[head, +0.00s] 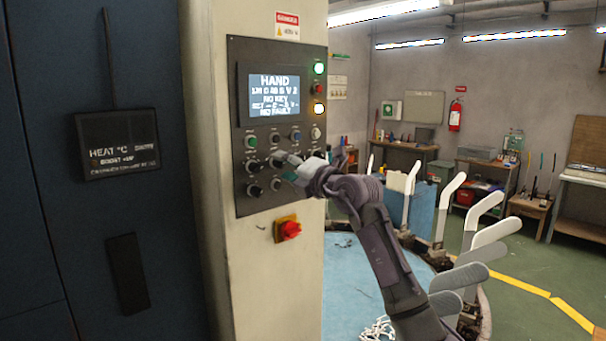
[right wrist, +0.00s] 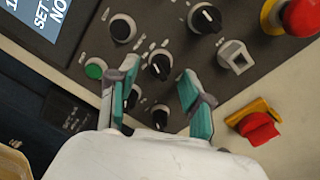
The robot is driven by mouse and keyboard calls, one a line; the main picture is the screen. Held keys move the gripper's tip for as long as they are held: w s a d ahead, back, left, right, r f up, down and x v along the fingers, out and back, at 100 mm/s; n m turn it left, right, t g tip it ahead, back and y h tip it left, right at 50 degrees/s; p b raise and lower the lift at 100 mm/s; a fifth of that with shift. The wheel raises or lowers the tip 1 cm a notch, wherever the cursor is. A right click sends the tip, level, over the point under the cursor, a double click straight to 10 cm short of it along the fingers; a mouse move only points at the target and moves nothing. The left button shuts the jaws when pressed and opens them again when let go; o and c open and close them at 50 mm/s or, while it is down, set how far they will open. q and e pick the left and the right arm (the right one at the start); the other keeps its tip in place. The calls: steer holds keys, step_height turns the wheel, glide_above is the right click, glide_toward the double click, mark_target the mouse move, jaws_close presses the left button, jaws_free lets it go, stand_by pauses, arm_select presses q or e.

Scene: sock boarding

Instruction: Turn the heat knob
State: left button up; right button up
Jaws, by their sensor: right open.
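The dark control panel (head: 240,50) on the cream cabinet carries a screen (head: 275,95) and rows of black knobs. My right gripper (head: 288,170) is in front of the lower knob rows, open, with teal finger pads. In the right wrist view its fingers (right wrist: 158,84) are spread, with a black knob with a white pointer line (right wrist: 160,65) roughly between and beyond the tips. Two more black knobs (right wrist: 160,117) show between the fingers, one partly hidden by the left finger. The labels are too small to tell which knob is for heat. My left gripper is not in view.
A red and yellow rotary switch (head: 288,229) sits below the panel; a red emergency button (right wrist: 300,15) is in the wrist view's corner. A dark box with a HEAT °C display (head: 117,143) is on the blue machine at left. White sock boards (head: 490,234) stand at right.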

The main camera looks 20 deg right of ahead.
steer(key=v, duration=1.1)
steer(key=shift+d+f, duration=0.1)
steer(key=shift+d, duration=0.05)
